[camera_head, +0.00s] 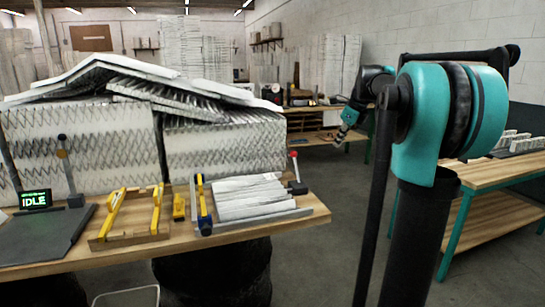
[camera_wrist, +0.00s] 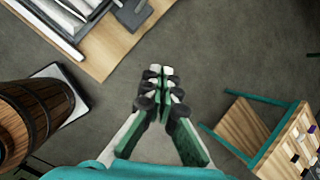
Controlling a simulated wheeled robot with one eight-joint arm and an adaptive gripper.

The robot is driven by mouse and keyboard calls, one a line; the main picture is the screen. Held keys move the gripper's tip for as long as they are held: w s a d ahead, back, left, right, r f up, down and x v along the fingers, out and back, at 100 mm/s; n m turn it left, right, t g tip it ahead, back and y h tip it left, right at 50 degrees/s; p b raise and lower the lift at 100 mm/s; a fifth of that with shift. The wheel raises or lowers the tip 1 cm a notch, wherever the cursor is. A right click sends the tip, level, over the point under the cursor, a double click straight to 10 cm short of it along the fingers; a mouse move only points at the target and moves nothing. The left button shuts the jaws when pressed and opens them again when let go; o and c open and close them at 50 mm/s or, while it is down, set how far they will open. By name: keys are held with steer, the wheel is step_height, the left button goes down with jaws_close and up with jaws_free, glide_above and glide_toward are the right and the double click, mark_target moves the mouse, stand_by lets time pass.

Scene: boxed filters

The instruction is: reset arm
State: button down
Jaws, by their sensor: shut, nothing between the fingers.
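My gripper (camera_wrist: 162,72) is in the middle of the wrist view with its fingertips together. Nothing is between the fingers, and bare grey floor lies below them. In the head view my teal arm rises at the right, and my gripper (camera_head: 341,135) shows small beyond it, tilted down and to the left. It is to the right of the wooden workbench (camera_head: 150,252) and touches nothing.
The workbench holds yellow-sided frames (camera_head: 157,212), a stack of pale sheets (camera_head: 250,195) and a screen reading IDLE (camera_head: 35,199). Large pleated filters (camera_head: 225,148) stand behind. A teal-legged table (camera_head: 490,175) is at the right. A wooden barrel (camera_wrist: 35,115) is at left in the wrist view.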

steer(key=s+a+f+n+h, duration=0.1)
steer(key=s+a+f+n, duration=0.1)
steer(key=s+f+n, duration=1.1)
steer(key=s+a+f+n+h, duration=0.1)
steer(key=s+a+f+n, duration=0.2)
steer(key=s+f+n, duration=0.9)
steer(key=s+f, duration=0.9)
steer(key=s, duration=0.1)
steer(key=shift+a+n+g+h, duration=0.15)
steer(key=shift+n+g+h, duration=0.15)
steer(key=shift+n, duration=0.1)
